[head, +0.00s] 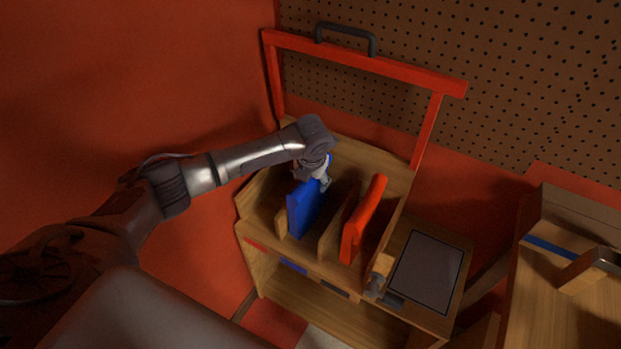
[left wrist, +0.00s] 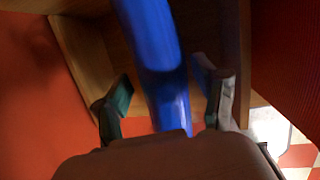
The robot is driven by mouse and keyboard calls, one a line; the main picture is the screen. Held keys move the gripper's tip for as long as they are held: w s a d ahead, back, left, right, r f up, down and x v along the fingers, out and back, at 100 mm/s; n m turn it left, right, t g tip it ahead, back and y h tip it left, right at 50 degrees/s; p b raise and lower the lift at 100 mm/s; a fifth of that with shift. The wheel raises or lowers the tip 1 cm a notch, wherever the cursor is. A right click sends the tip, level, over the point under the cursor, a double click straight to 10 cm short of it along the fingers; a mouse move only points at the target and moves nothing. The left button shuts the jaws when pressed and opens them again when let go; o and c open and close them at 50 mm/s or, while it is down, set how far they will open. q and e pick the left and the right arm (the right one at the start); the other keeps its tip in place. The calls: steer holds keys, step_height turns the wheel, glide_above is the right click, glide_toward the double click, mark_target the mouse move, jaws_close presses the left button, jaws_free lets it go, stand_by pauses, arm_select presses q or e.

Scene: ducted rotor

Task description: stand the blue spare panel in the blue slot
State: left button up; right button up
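The blue spare panel (head: 304,211) stands nearly upright in the wooden rack, between two dividers and above the blue label (head: 293,265) on the rack's front edge. My left gripper (head: 323,180) is at the panel's upper back end. In the left wrist view the blue panel (left wrist: 155,55) runs between the two spread fingers of my left gripper (left wrist: 167,100). A gap shows between the left finger and the panel; contact at the right finger is unclear. The panel's lower edge is hidden in the slot. My right gripper is not visible.
A red panel (head: 362,220) stands in the rack to the right. A dark flat plate (head: 427,271) lies on the cart's right side, beside a grey fitting (head: 378,284). A red frame (head: 400,72) with a dark handle rises behind. Another wooden bench (head: 560,315) is at far right.

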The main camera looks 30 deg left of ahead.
arm_select(q)
steer(key=shift+r, duration=0.1)
steer(key=v, duration=1.2)
